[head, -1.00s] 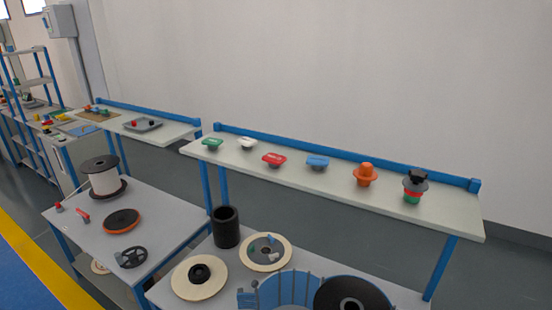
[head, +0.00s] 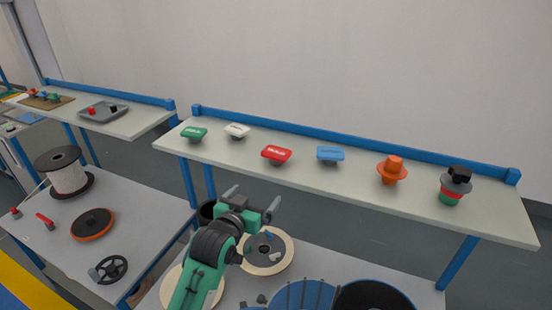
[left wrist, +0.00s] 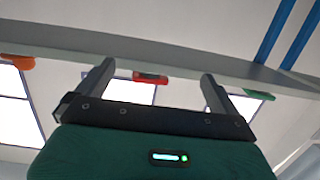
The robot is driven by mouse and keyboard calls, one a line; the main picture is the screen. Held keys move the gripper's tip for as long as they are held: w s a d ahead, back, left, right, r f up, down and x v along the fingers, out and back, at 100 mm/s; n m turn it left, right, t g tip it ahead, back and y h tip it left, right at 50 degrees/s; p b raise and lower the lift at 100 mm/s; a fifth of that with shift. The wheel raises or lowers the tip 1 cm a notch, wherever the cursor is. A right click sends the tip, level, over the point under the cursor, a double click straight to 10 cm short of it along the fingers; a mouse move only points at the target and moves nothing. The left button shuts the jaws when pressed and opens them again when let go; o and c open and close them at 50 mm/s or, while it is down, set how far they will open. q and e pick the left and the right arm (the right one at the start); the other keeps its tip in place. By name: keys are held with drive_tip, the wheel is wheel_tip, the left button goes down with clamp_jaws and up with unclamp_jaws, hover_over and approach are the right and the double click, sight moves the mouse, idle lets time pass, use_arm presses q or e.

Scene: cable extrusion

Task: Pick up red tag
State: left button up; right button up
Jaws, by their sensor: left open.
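The red tag (head: 276,154) lies on the upper shelf (head: 340,182), between the white tag (head: 237,130) and the blue tag (head: 330,154). My left gripper (head: 252,202) is open and empty, below and in front of the shelf edge, lower than the red tag. My right gripper is not in view.
A green tag (head: 194,134) lies at the shelf's left end. An orange knob (head: 392,170) and a stacked black, red and green piece (head: 456,185) stand to the right. Reels and a blue holder (head: 300,295) sit on the table below.

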use_arm(q)
drive_tip(key=h, duration=0.1)
approach(272, 157)
drive_tip(key=shift+m+t, duration=0.3)
drive_tip(key=shift+t, duration=0.1)
drive_tip(key=p+x, duration=0.2)
drive_tip(key=x, duration=0.5)
drive_tip(key=shift+d+p, duration=0.1)
drive_tip(key=shift+p, duration=0.25)
drive_tip(key=shift+w+d, duration=0.15)
drive_tip(key=shift+w, duration=0.05)
drive_tip(key=shift+w+d+p, duration=0.25)
drive_tip(key=shift+w+p, duration=0.3)
drive_tip(key=shift+p, duration=0.1)
drive_tip(key=x, duration=0.1)
drive_tip(key=p+x, duration=0.1)
drive_tip(key=x, duration=0.1)
drive_tip(key=shift+f+p, duration=0.25)
drive_tip(key=shift+p, duration=0.05)
drive_tip(key=shift+w+d+f, duration=0.15)
drive_tip(key=shift+w, duration=0.3)
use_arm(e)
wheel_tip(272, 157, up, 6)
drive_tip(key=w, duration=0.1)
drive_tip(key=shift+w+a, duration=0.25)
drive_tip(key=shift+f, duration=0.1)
use_arm(q)
drive_tip(key=c, duration=1.1)
